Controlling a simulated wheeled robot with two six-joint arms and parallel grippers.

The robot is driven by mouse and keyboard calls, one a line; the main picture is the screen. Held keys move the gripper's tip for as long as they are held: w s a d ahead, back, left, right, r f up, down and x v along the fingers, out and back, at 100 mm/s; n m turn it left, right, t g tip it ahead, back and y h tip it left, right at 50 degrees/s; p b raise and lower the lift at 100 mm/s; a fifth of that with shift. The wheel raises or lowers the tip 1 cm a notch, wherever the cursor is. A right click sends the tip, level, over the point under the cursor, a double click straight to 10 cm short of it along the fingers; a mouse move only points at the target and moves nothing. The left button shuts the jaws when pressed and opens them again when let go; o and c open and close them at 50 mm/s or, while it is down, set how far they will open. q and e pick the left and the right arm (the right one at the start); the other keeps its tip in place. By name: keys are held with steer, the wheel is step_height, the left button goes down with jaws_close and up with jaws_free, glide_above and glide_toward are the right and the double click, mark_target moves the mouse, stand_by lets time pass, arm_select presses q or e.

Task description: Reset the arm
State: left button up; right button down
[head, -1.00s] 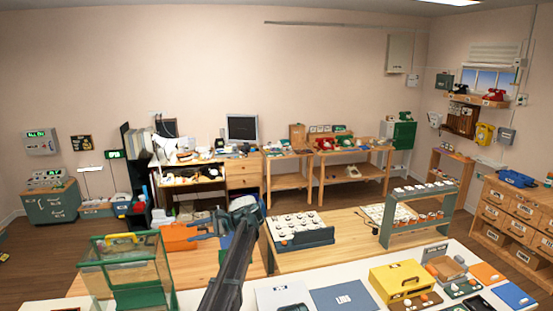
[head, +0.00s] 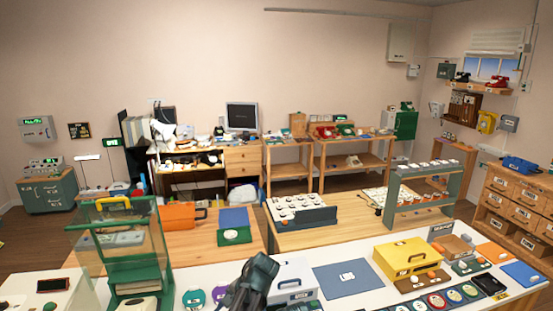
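One of my dark arms, most likely the left, shows at the bottom centre of the head view as a short upright stub in front of the white table (head: 345,300). Its fingers do not show. My other arm and its gripper are not in view. No held object can be seen.
Near the stub are a white box with a handle (head: 292,282), a blue-grey mat (head: 347,279) and a yellow box (head: 405,259). A green-framed clear stand (head: 125,250) is at left. Wooden tables lie beyond, with a tray of white-topped items (head: 302,212).

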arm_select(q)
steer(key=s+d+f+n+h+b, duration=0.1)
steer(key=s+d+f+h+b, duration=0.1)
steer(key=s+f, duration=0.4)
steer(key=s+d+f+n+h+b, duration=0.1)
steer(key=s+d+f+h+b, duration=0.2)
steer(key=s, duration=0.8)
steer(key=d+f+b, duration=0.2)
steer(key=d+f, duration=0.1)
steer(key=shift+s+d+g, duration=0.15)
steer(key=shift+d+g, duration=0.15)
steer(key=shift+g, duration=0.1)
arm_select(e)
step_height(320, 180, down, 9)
